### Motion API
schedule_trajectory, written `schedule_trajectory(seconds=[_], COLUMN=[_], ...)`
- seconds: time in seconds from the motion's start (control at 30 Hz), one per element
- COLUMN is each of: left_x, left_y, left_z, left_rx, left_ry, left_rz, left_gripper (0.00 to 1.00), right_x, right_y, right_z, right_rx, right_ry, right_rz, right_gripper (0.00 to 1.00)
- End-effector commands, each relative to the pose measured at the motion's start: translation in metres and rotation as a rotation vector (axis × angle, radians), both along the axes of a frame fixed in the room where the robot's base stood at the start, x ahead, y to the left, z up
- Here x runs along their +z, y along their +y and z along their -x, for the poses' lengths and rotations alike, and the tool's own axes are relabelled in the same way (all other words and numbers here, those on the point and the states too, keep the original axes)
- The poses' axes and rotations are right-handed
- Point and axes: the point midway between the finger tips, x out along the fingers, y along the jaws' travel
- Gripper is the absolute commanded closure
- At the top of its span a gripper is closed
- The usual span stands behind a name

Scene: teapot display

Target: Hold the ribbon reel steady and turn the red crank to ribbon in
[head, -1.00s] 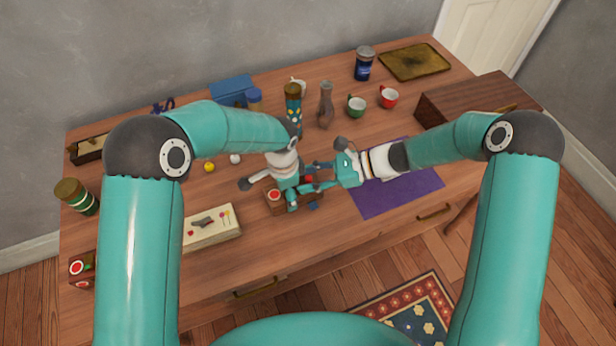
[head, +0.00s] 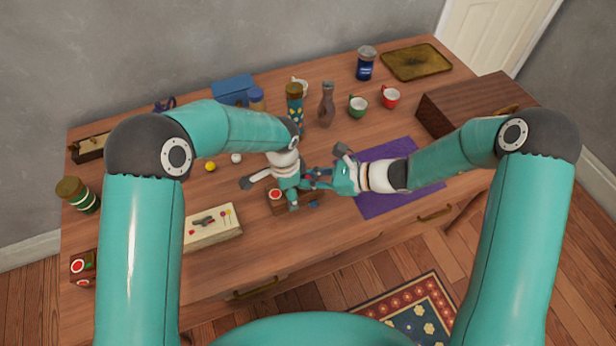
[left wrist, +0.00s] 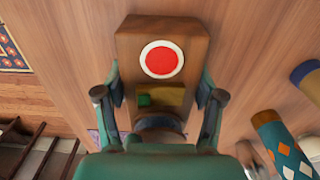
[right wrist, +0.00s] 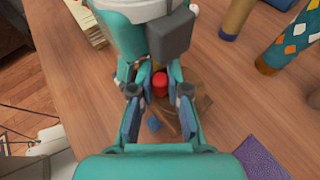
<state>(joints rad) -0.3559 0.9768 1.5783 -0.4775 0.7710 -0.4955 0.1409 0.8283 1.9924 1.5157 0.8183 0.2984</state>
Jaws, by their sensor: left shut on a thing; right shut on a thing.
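The ribbon reel is a wooden block (head: 277,204) with a red-and-white disc on it, standing on the table. In the left wrist view the reel (left wrist: 140,40) lies between the two fingers of my left gripper (left wrist: 160,100), which is shut on it. The red crank knob (right wrist: 160,84) shows in the right wrist view, between the fingers of my right gripper (right wrist: 158,92), shut on it. In the head view my left gripper (head: 292,190) and right gripper (head: 318,180) are close together and hide the knob. A small blue piece (right wrist: 153,125) shows beside the reel.
A purple mat (head: 385,205) lies under my right forearm. A cream box (head: 212,230) and another red-disc block (head: 82,268) are at the left. A patterned bottle (head: 295,110), a brown vase (head: 327,108) and cups stand behind. The table's front strip is clear.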

Motion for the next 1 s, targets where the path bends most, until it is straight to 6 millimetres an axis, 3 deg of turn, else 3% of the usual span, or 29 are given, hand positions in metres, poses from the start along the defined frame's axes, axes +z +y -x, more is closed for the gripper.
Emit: schedule_trajectory(seconds=[0.33, 0.37, 0.5, 1.0], left_x=[-0.0003, -0.0003, -0.0003, -0.0002], left_y=[-0.0004, -0.0004, -0.0004, -0.0001], left_z=[0.0009, 0.0009, 0.0008, 0.0003], left_rx=[-0.003, -0.003, -0.003, -0.001], left_ry=[0.002, 0.002, 0.002, 0.000], left_rz=[-0.002, -0.002, -0.002, -0.001], left_gripper=[0.83, 0.83, 0.83, 0.83], right_x=[0.0003, 0.0003, 0.0002, 0.0035], right_y=[0.0001, 0.0001, 0.0001, -0.0085], right_z=[-0.0005, -0.0005, -0.0003, 0.0021], right_rx=[-0.012, -0.011, -0.012, -0.013], right_ry=[-0.001, -0.001, 0.000, 0.000], right_rz=[0.002, 0.001, 0.001, 0.001], right_gripper=[1.00, 0.80, 0.58, 0.58])
